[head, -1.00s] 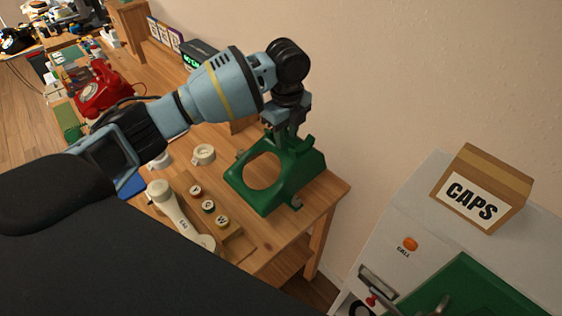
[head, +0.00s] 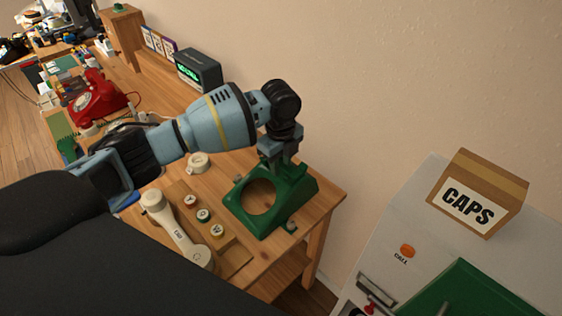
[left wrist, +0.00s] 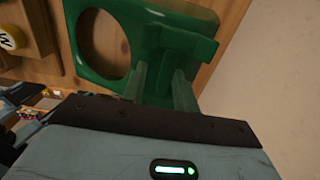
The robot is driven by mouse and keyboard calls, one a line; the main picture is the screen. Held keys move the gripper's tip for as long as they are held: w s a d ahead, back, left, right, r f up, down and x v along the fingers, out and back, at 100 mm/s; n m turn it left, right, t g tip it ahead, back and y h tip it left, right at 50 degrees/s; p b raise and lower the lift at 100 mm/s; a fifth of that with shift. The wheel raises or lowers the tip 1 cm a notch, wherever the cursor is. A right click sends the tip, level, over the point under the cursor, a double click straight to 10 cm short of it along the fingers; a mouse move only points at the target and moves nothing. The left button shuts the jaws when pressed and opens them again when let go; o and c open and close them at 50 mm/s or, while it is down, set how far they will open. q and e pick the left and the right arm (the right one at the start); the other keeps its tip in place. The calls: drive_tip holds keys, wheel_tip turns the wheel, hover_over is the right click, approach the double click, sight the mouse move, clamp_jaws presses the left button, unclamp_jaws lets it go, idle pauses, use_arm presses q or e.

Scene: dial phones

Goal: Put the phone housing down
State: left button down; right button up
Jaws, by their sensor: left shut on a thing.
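The green phone housing (head: 283,211), with a large round hole in its face, is at the right end of the wooden bench in the head view. My left gripper (head: 280,160) points down and is shut on the upper rear part of the housing. In the left wrist view the fingers (left wrist: 160,85) reach onto the green housing (left wrist: 150,25), whose hole shows wood beneath. Whether the housing touches the bench or hangs just above it, I cannot tell. My right gripper is not in view.
A cream handset (head: 178,230) and several round caps on a wooden block (head: 204,215) lie left of the housing. A cream ring part (head: 199,162) sits behind them. The bench edge (head: 325,212) is close on the right. A CAPS box (head: 479,193) stands on a white cabinet.

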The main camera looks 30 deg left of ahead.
use_arm(q)
drive_tip(key=shift+f, duration=0.1)
drive_tip(key=c, duration=1.1)
unclamp_jaws()
wheel_tip(320, 180, up, 12)
drive_tip(key=shift+s+r+p, duration=0.15)
drive_tip(key=shift+p, duration=0.25)
